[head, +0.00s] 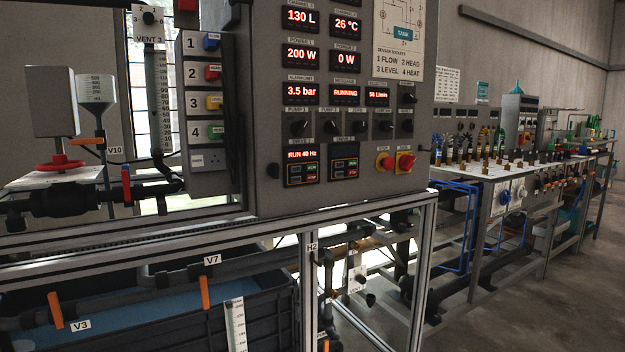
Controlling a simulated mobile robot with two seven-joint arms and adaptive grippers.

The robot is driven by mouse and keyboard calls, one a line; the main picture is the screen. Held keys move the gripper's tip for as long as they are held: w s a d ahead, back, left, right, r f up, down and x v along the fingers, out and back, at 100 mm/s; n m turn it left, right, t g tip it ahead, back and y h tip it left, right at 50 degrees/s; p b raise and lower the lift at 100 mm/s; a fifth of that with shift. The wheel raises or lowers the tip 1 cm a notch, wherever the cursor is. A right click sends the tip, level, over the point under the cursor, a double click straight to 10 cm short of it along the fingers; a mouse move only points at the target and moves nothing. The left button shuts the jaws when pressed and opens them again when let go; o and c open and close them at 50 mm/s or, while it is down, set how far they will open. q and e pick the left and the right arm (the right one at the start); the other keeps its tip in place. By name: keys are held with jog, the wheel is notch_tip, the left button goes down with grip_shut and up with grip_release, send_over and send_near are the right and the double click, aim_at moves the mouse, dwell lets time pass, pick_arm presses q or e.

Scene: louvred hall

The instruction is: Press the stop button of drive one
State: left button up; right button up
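Two small dark drive units sit side by side low on the grey control panel (270,110). The left drive unit (301,154) has a lit red display reading "RUN 40 Hz"; the label above it is too small to read surely. The right drive unit (345,164) looks unlit. Each has small green and red buttons at its lower right; the left unit's red button (311,179) is tiny, and its lettering is not clearly readable. Neither of my grippers is in view, and nothing covers the drive units.
Black knobs (298,128) sit above. A metal frame rail (210,244) runs below; floor is open at lower right.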

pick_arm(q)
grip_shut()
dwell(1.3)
